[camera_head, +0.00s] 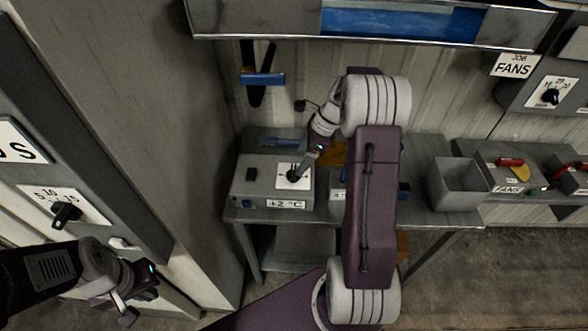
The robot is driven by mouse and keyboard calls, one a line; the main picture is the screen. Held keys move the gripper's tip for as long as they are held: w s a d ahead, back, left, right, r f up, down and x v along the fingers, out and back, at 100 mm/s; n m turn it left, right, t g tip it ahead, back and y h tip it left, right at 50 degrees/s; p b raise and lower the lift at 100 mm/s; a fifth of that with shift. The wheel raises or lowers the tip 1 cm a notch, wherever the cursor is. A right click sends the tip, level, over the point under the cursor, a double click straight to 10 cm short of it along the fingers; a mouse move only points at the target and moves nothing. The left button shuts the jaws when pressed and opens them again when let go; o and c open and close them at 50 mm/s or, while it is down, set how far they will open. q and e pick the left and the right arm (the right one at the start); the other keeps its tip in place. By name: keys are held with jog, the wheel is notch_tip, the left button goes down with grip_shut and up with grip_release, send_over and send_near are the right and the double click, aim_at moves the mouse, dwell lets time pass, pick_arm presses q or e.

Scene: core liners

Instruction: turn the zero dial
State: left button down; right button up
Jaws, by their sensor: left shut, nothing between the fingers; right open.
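A grey box (264,184) labelled "+2 °C" stands on the table, with a white scale plate (302,183) and a dark dial (292,177) on its top. I take this for the zero dial; its own marking is too small to read. My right gripper (297,172) reaches down from above with its fingertips at the dial. The fingers partly hide the dial, and I cannot tell whether they touch it. The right gripper is open. My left gripper (128,300) is shut and empty at the lower left, well away from the box.
The grey table (447,223) also holds an open grey bin (458,184). A blue-handled tool (263,79) hangs on the wall behind. A cabinet at the left carries another dial (66,212). A "FANS" panel with a dial (550,96) is at the upper right.

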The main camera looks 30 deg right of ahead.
aim_at(294, 169)
jog(key=x, duration=0.6)
jog(key=shift+w+a+f, duration=0.1)
jog(key=shift+w+f, duration=0.05)
jog(key=shift+f, duration=0.25)
jog(key=shift+c, duration=0.3)
jog(key=c, duration=1.3)
jog(key=shift+r+n+g+p, duration=0.25)
jog(key=shift+n+g+p, duration=0.15)
jog(key=shift+n+p, duration=0.75)
jog(key=shift+n+g+p, duration=0.5)
jog(key=shift+n+p, duration=0.5)
jog(key=shift+n, duration=0.25)
jog(key=n+g+p, duration=0.1)
jog(key=n, duration=0.2)
jog(key=shift+w+f+n+y, duration=0.1)
jog(key=shift+n+y, duration=0.2)
jog(key=shift+f+n+g+p, duration=0.1)
jog(key=shift+n+g+p, duration=0.5)
jog(key=shift+n, duration=1)
jog(key=shift+n+h, duration=0.3)
jog(key=shift+h, duration=0.1)
